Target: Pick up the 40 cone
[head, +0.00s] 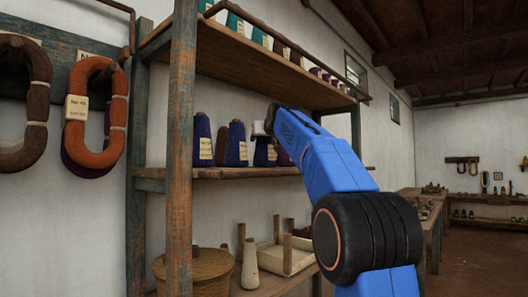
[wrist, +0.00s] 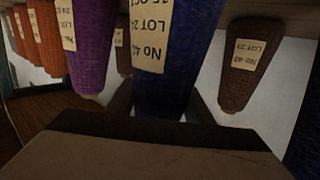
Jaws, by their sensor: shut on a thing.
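The dark blue cone (head: 263,153) stands upright at the middle shelf in the head view, under my gripper (head: 268,126). In the wrist view, which is upside down, the blue cone (wrist: 172,75) fills the centre, with a cream label reading "No 40 LOT 24". My gripper (wrist: 160,108) is shut on its narrow end, one dark finger on each side. The cone's base is cut off in the wrist view, so I cannot tell whether it touches the shelf.
A purple cone (wrist: 88,45) and a brown "No 40 LOT 23" cone (wrist: 243,65) flank it closely. More blue cones (head: 203,140) stand left on the middle shelf (head: 235,173). The upper shelf (head: 250,62) hangs above; a wooden post (head: 181,130) rises at left.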

